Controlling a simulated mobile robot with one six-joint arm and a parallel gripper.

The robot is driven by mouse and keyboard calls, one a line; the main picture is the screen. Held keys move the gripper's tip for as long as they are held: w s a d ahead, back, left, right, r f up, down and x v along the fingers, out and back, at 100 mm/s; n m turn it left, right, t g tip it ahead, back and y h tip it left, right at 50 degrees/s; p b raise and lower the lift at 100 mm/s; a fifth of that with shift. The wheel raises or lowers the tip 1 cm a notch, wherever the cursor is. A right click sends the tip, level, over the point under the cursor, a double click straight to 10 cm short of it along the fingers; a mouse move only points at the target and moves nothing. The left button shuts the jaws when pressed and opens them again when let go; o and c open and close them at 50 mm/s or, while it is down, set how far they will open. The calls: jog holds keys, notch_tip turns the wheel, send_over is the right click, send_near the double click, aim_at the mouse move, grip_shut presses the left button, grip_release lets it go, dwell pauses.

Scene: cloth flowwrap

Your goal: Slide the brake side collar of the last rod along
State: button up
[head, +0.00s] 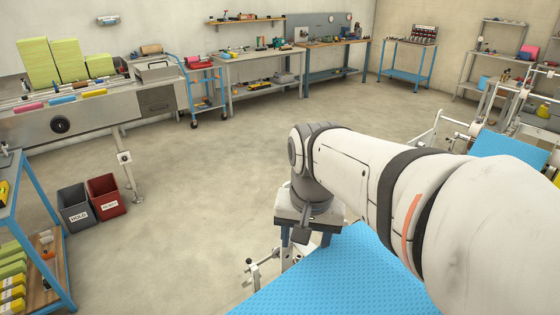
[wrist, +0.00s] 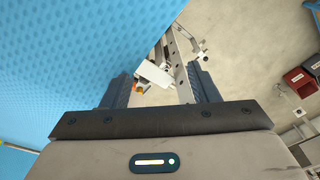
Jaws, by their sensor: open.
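My gripper (wrist: 158,88) points down with its two dark fingers apart. In the head view my gripper (head: 304,236) is beside the left edge of the blue dimpled cloth (head: 345,275). In the wrist view a white block (wrist: 154,74) and a grey rail with holes (wrist: 181,65) show between and beyond the fingers. A small orange piece (wrist: 138,88) is near the left finger. A pale frame with a lever (head: 256,270) stands below my gripper in the head view. I cannot pick out the rod's brake side collar; the gripper and cloth hide much there.
A grey bin (head: 75,205) and a red bin (head: 107,197) stand on the floor at left, by the steel conveyor (head: 90,115). A blue-framed rack (head: 40,230) is at far left. Another stand with blue cloth (head: 505,150) is at right. The middle floor is clear.

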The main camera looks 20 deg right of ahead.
jog(key=d+r+m, duration=0.2)
jog(key=r, duration=0.1)
jog(key=w+d+r+m+g+p, duration=0.1)
jog(key=d+r+m, duration=0.1)
jog(key=r+m, duration=0.1)
jog(key=w+d+r+m+p, duration=0.1)
jog(key=d+r+m, duration=0.1)
jog(key=r+m, duration=0.1)
jog(key=shift+w+d+r+g, duration=0.15)
jog(key=shift+r+g, duration=0.15)
jog(key=shift+r, duration=0.55)
jog(key=shift+d+f+m, duration=0.1)
jog(key=shift+f+m, duration=0.1)
jog(key=shift+m, duration=0.1)
notch_tip(320, 180, down, 7)
jog(key=shift+f, duration=0.1)
grip_shut()
